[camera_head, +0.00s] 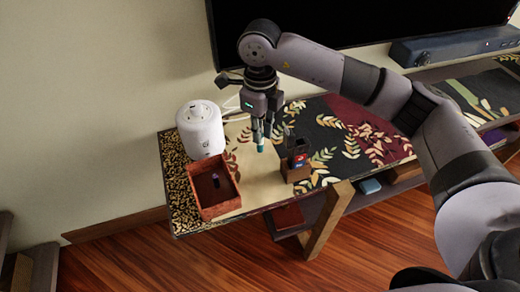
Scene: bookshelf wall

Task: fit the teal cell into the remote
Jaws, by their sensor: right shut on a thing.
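My right gripper (261,138) points down over the patterned table top and is shut on the teal cell (260,148). The cell shows as a small teal tip below the fingers; its upper part is hidden by them. It appears held above the table, left of a small brown holder (296,173). Dark upright items (299,147) stand in this holder, with small red and blue patches at their front. One may be the remote, but they are too small to tell. My left gripper is not in view.
A reddish-brown open box (228,211) with a small purple piece (215,180) inside stands at the left end of the table. A white cylindrical device (201,130) stands behind it. A dark screen (340,20) and a soundbar (455,45) are behind.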

